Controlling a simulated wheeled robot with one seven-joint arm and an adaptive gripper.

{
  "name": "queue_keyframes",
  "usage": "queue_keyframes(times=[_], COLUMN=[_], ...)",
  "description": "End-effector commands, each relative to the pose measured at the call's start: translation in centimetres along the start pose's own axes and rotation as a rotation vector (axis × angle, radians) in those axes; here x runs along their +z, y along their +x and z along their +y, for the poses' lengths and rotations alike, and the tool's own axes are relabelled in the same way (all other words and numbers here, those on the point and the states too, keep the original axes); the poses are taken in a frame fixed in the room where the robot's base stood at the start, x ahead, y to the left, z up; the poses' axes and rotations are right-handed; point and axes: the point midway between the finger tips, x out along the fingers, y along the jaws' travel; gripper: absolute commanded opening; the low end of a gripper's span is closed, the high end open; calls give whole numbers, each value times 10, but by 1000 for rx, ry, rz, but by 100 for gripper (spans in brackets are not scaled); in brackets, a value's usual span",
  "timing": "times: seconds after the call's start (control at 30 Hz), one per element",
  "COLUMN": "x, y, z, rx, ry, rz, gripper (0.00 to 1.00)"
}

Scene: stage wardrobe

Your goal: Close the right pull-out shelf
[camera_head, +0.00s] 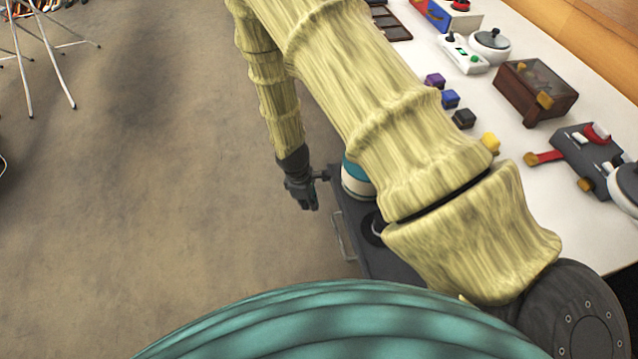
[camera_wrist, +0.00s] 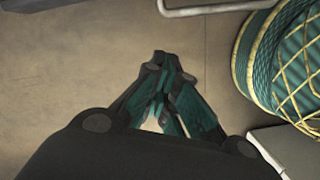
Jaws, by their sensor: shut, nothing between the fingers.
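A dark grey pull-out shelf (camera_head: 385,262) sticks out from under the white table in the head view, with a thin metal handle (camera_head: 343,236) on its left-hand front. My arm hides much of it, so how far it is pulled out is hard to tell. My gripper (camera_head: 309,205) is shut and empty, pointing down beside the shelf's front, above and to the left of the handle in the picture. Its closed fingers (camera_wrist: 160,58) show over bare floor in the wrist view. A pale metal bar handle (camera_wrist: 215,9) crosses the top of that view, apart from the fingertips.
A white and teal round container (camera_head: 356,180) stands on the shelf, partly hidden. The white table (camera_head: 490,110) holds coloured cubes, a brown box (camera_head: 535,91) and control panels. Open brown floor (camera_head: 170,200) lies to the left. A metal-legged stand (camera_head: 45,50) is far left.

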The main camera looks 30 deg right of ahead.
Motion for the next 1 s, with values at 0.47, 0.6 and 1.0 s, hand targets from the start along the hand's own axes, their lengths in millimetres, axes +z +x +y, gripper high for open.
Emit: queue_keyframes(times=[0.47,0.6,1.0], x=[-58,-58,-46], y=[-52,-51,7], z=[124,128,135], rx=[95,96,94], ry=[-399,-412,-410], rz=[-202,-212,-212], gripper=[0,0,0])
